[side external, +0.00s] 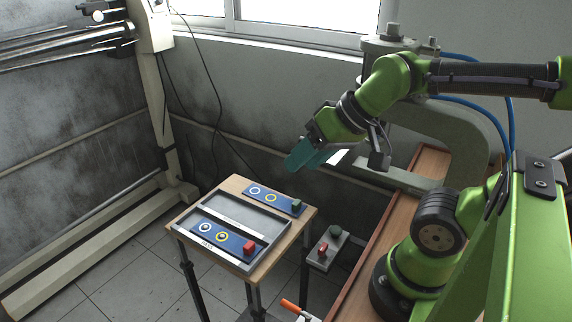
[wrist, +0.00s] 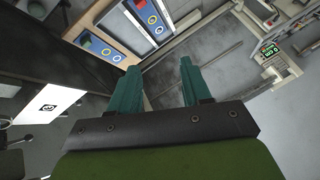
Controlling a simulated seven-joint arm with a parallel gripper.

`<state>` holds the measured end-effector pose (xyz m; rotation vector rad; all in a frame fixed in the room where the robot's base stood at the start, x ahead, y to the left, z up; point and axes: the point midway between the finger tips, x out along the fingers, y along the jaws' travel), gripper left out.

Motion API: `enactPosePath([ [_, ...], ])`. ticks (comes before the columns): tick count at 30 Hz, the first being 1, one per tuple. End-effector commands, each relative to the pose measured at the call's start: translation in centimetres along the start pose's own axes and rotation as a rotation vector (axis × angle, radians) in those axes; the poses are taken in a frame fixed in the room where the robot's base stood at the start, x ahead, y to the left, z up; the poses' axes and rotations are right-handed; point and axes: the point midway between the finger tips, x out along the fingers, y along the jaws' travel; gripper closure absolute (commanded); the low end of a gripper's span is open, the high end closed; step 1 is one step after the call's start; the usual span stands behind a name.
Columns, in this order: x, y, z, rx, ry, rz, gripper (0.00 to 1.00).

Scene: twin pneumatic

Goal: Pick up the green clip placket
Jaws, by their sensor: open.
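The green clip placket (side external: 271,198) is a blue strip with a white ring, a yellow ring and a green clip at its right end. In the side view it lies flat on the small wooden table, behind the grey tray. My gripper (side external: 297,163) has teal fingers and hangs in the air above and behind the table, clear of the placket. In the wrist view my gripper (wrist: 160,65) is open, with nothing between its fingers.
A similar blue placket with a red clip (side external: 249,246) lies in the near compartment of the grey tray (side external: 222,207); the far compartment is empty. A small box with red and green buttons (side external: 328,247) stands right of the table (side external: 237,184). A large grey clamp frame (side external: 470,150) stands behind my arm.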

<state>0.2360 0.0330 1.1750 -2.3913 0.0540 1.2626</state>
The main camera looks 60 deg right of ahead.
Motion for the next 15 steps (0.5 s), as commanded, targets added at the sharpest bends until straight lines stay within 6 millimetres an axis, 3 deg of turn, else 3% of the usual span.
enactPosePath([
  [2,0.0,0.0,0.0,0.0,0.0,0.0,0.52],
  [5,0.0,0.0,0.0,0.0,0.0,0.0,0.38],
  [15,0.4,0.47,-0.05,0.016,-0.012,0.015,0.38],
])
